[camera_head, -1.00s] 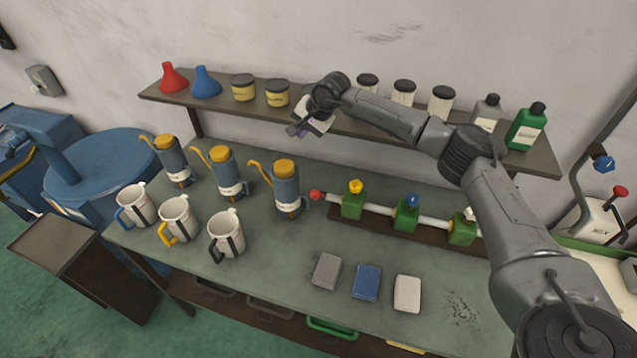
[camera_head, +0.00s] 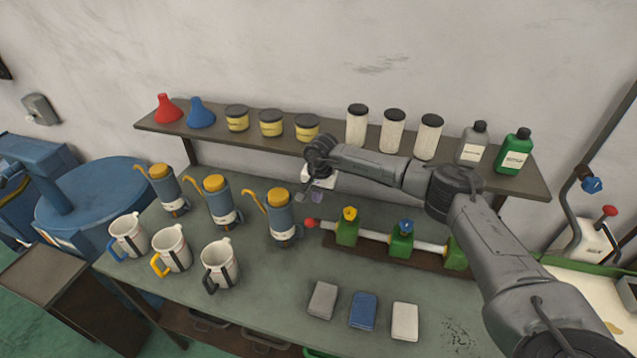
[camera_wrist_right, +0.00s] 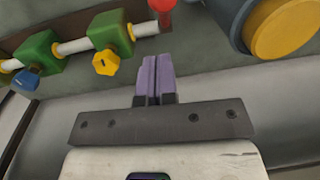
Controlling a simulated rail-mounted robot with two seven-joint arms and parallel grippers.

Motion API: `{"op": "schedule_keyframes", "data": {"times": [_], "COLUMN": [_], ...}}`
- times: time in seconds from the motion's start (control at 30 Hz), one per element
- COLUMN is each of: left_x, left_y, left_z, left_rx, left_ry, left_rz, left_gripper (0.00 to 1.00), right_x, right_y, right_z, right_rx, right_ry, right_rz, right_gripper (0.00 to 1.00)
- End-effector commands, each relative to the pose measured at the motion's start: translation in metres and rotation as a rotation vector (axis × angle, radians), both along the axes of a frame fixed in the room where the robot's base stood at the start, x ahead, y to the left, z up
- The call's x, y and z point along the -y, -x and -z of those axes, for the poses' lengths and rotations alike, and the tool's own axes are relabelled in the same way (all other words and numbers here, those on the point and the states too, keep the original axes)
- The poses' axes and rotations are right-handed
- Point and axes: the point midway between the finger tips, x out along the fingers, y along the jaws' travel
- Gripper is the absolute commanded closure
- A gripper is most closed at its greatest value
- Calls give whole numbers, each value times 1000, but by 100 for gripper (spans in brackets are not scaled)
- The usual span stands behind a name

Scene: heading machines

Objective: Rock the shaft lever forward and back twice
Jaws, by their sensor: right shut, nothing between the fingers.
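A white pipe or shaft (camera_head: 375,235) runs through several green blocks on the bench, with a red knob (camera_head: 310,223) at its left end. The red knob also shows at the top edge of the wrist view (camera_wrist_right: 164,12). My right gripper (camera_head: 316,199) is just above and behind the red knob, apart from it. In the wrist view its purple fingers (camera_wrist_right: 155,68) are together with nothing between them. The task's lever is not marked, so I cannot tell whether it is this red knob. My left gripper is not in view.
An oil can (camera_head: 281,215) stands close left of the gripper, with more cans and mugs beyond. A shelf (camera_head: 250,137) with jars and bottles runs behind. Yellow (camera_head: 350,213) and blue (camera_head: 406,226) knobs top the green blocks. Levers (camera_head: 609,212) stand at the far right.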

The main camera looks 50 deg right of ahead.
Motion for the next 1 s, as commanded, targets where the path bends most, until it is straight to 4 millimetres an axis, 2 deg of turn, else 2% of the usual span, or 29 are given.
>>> {"op": "schedule_keyframes", "data": {"times": [0.1,0.4,1.0], "left_x": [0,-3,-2], "left_y": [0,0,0], "left_z": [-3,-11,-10], "left_rx": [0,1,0], "left_ry": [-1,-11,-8], "left_rz": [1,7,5], "left_gripper": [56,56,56], "right_x": [-1,-23,-30], "right_y": [-1,-1,1], "right_z": [20,42,50], "right_rx": [-2,1,1], "right_ry": [0,0,0], "right_rz": [-1,-2,-2], "right_gripper": [100,100,100]}}
